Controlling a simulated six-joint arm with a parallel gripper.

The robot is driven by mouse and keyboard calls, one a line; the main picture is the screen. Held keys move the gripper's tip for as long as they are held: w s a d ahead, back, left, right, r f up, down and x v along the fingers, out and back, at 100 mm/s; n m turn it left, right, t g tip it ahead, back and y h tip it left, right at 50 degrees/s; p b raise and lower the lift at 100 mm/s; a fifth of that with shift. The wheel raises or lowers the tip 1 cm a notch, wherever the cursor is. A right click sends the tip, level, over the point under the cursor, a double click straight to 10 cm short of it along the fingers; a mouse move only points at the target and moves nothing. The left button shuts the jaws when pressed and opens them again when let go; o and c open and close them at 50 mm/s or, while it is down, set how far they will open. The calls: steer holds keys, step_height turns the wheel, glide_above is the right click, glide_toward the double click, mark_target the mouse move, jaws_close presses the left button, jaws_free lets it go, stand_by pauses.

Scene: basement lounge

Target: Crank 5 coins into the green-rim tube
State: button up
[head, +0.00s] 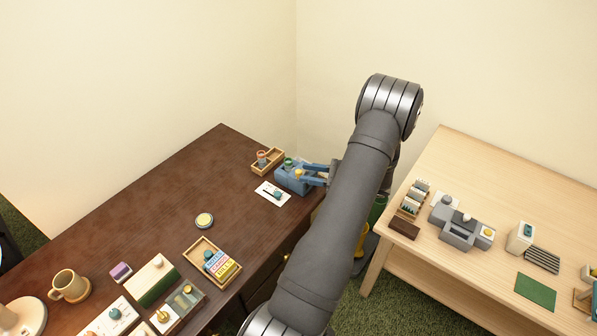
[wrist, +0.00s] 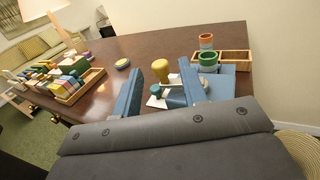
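The blue coin machine (head: 293,180) stands on the dark desk near its far right corner. A green-rim tube (head: 288,163) stands at it and also shows in the wrist view (wrist: 208,61). My gripper (head: 308,173) reaches the machine from the right. In the wrist view my gripper (wrist: 160,70) has its two blue fingers apart. Whether a finger touches the knob is unclear. Coins cannot be made out.
A wooden tray (head: 278,154) with an orange-rim tube (wrist: 206,41) stands behind the machine. A white card (head: 263,189) with a teal knob lies in front. A round yellow-topped disc (head: 204,220) and a tray of coloured blocks (head: 233,277) are farther left. The desk between is clear.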

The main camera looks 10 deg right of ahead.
mark_target(298, 171)
steer(key=shift+x, duration=1.85)
jaws_close()
steer(key=shift+s+d+n+g+y, duration=0.15)
steer(key=shift+d+n+g, duration=0.1)
steer(key=shift+n+g, duration=0.75)
steer(key=shift+s+d+n+g+y, duration=0.1)
steer(key=shift+d+n+g+y, duration=0.3)
steer(key=shift+g, duration=1)
steer(key=shift+s+d+n+g+h, duration=0.1)
steer(key=shift+s+d+n+g, duration=0.05)
steer(key=shift+n+g, duration=0.9)
jaws_free()
steer(key=shift+m, duration=0.25)
